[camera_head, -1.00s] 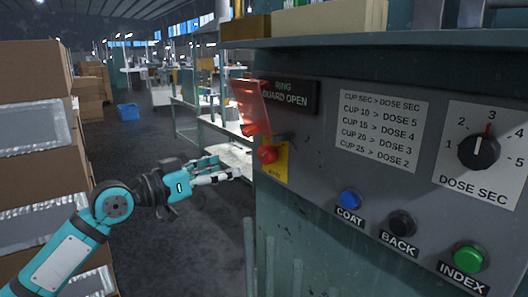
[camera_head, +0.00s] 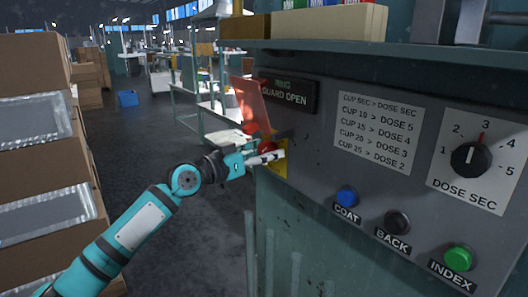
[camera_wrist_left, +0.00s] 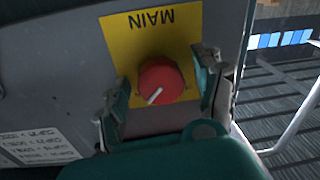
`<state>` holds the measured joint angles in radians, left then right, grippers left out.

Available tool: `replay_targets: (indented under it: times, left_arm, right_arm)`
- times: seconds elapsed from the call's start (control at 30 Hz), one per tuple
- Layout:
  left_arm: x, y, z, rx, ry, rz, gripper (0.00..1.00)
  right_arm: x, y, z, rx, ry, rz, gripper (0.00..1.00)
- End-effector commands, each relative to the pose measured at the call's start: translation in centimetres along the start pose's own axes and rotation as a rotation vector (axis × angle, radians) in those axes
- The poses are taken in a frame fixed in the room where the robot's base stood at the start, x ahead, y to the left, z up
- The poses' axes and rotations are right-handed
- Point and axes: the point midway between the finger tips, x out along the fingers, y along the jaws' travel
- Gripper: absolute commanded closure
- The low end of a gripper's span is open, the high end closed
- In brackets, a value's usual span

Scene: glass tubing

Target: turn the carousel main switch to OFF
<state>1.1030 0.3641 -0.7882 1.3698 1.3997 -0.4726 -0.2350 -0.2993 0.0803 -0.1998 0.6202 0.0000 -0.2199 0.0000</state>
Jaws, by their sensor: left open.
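The main switch is a round red knob (camera_wrist_left: 161,80) with a white pointer line, on a yellow plate (camera_wrist_left: 150,37) marked MAIN. In the left wrist view the plate appears upside down and the pointer aims to the lower left. In the head view the knob (camera_head: 266,147) is partly hidden by my left gripper (camera_head: 267,155). The left gripper (camera_wrist_left: 164,90) is open, with one finger on each side of the knob. I cannot tell whether the fingers touch it. A raised red cover (camera_head: 251,103) stands above the knob. My right gripper is not in view.
The grey panel (camera_head: 315,150) also carries a blue COAT button (camera_head: 346,196), a black BACK button (camera_head: 397,222), a green INDEX button (camera_head: 458,258) and a dose dial (camera_head: 470,158). Stacked cardboard boxes (camera_head: 40,150) stand at the left. Open floor lies between.

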Motion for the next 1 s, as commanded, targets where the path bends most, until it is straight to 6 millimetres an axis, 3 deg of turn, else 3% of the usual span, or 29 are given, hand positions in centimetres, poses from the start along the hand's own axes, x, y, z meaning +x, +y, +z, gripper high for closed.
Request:
replay_targets:
  times: [0.07,0.43,0.77,1.0]
  left_arm:
    - [0.0,0.0,0.0,0.000,0.000,0.000,0.40]
    - [-0.1,0.0,0.0,0.000,0.000,-0.001,0.88]
    - [0.0,0.0,-0.1,-0.051,-0.004,-0.002,0.88]
    - [0.0,0.1,-0.2,-0.205,-0.012,-0.002,0.88]
  right_arm:
    - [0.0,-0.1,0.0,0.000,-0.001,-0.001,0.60]
    - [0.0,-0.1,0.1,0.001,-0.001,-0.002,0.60]
    - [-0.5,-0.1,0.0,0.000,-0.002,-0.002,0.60]
    - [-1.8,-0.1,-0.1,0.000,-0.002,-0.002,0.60]
